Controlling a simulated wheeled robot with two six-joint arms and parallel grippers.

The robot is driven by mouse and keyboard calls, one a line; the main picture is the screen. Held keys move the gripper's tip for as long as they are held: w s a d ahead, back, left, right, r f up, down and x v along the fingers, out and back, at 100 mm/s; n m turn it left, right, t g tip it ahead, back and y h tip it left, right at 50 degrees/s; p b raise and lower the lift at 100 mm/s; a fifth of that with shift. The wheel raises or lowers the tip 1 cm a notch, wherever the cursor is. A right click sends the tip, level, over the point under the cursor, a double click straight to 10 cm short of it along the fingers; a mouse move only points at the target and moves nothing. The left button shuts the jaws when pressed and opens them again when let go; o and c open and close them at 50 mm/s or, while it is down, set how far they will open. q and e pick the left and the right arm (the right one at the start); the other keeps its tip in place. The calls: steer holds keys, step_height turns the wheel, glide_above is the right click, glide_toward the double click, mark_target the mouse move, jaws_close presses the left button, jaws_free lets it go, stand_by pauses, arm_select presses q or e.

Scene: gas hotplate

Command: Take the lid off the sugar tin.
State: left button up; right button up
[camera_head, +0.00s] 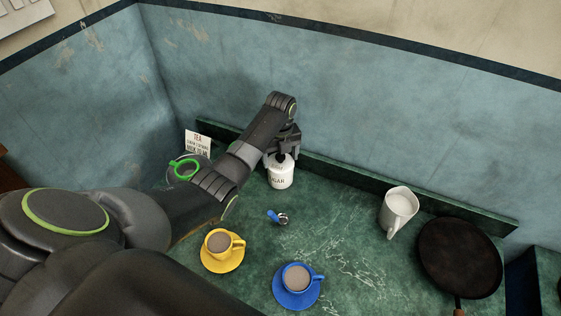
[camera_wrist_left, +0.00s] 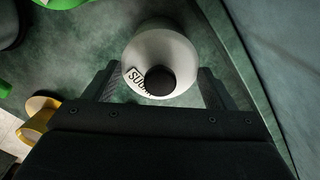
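The white sugar tin (camera_head: 281,178), with dark "SUGAR" lettering, stands upright on the green worktop near the back edge. In the left wrist view the tin (camera_wrist_left: 165,52) shows from above, with a round black knob (camera_wrist_left: 160,81) on top. My left gripper (camera_head: 284,152) is over the tin's top, pointing down. In the wrist view its two fingers (camera_wrist_left: 158,90) are wide apart, one on each side of the knob, with gaps visible. The lid's edge is hard to make out, and the gripper hides the tin's top in the head view. My right gripper is out of view.
A yellow cup (camera_head: 219,243) and a blue cup (camera_head: 297,278) stand on saucers in front. A small blue-handled item (camera_head: 275,216) lies between. A white jug (camera_head: 399,208) and a dark pan (camera_head: 460,258) are right. A tea card (camera_head: 198,143) and raised back edge border the worktop.

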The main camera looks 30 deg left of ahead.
mark_target(280, 156)
arm_select(q)
steer(key=c, duration=0.4)
steer(key=shift+s, duration=0.1)
steer(key=shift+c, duration=0.6)
steer(key=shift+f, duration=0.1)
steer(key=shift+s, duration=0.1)
steer(key=shift+b, duration=0.35)
steer(key=shift+c, duration=1.1)
steer(key=shift+r, duration=0.55)
jaws_close()
step_height(280, 156, up, 6)
steer(key=shift+b, duration=1.2)
steer(key=s+d+p, duration=0.1)
steer(key=s+p, duration=0.9)
steer(key=s, duration=0.9)
steer(key=shift+s, duration=0.3)
